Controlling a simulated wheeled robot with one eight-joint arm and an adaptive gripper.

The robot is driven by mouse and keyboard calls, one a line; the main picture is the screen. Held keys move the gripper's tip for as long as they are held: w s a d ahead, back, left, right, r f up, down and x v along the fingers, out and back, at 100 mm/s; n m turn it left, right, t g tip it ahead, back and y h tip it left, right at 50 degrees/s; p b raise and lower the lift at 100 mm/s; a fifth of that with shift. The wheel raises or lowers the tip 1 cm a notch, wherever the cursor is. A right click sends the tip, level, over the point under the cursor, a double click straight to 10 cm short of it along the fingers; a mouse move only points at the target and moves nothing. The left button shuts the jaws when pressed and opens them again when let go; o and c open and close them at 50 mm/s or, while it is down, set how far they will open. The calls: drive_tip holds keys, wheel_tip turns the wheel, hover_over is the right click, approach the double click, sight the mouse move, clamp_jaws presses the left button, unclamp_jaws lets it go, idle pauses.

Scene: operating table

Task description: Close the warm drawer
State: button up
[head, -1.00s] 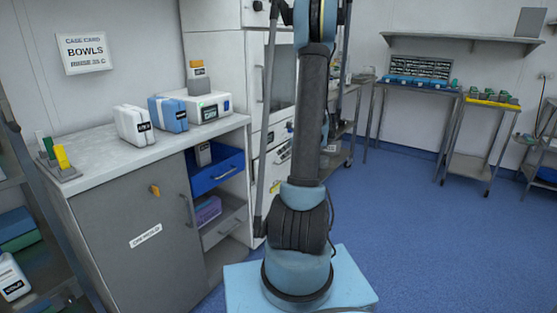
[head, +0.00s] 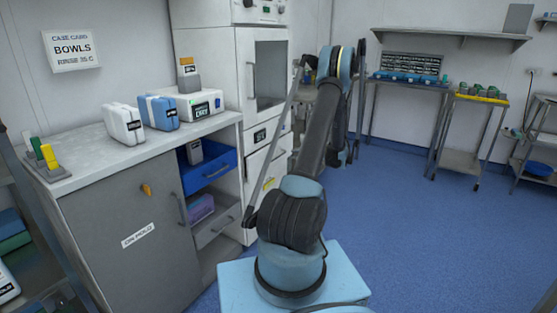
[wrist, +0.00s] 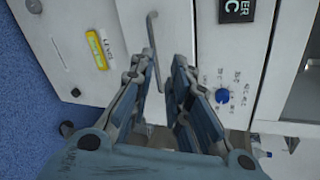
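A white cabinet front (head: 268,160) with a black label stands left of my arm in the head view. The wrist view shows a white front (wrist: 205,50) with a grey bar handle (wrist: 151,45), a blue knob (wrist: 222,96), a yellow label (wrist: 97,46) and a black label ending "ER C". My gripper (wrist: 165,68) is open, with its fingertips close to the handle; I cannot tell whether they touch it. The gripper is not clear in the head view. I cannot tell which front is the warm drawer or how far it stands out.
A blue drawer (head: 213,173) stands open in the counter unit, with a grey drawer (head: 216,227) below. The counter (head: 95,150) bears white and blue packs and a white device (head: 195,105). Side tables stand at the back. Blue floor (head: 425,220) is clear at right.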

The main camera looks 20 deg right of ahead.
sight(279, 156)
drive_tip(key=d+f+n+t, duration=0.1)
drive_tip(key=d+f+n, duration=0.2)
drive_tip(key=d+n, duration=0.1)
drive_tip(key=shift+y, duration=0.4)
drive_tip(key=x, duration=1.7)
drive_tip(key=shift+w+d+r, duration=0.1)
drive_tip(key=shift+w+d, duration=0.05)
drive_tip(key=shift+w, duration=0.1)
clamp_jaws()
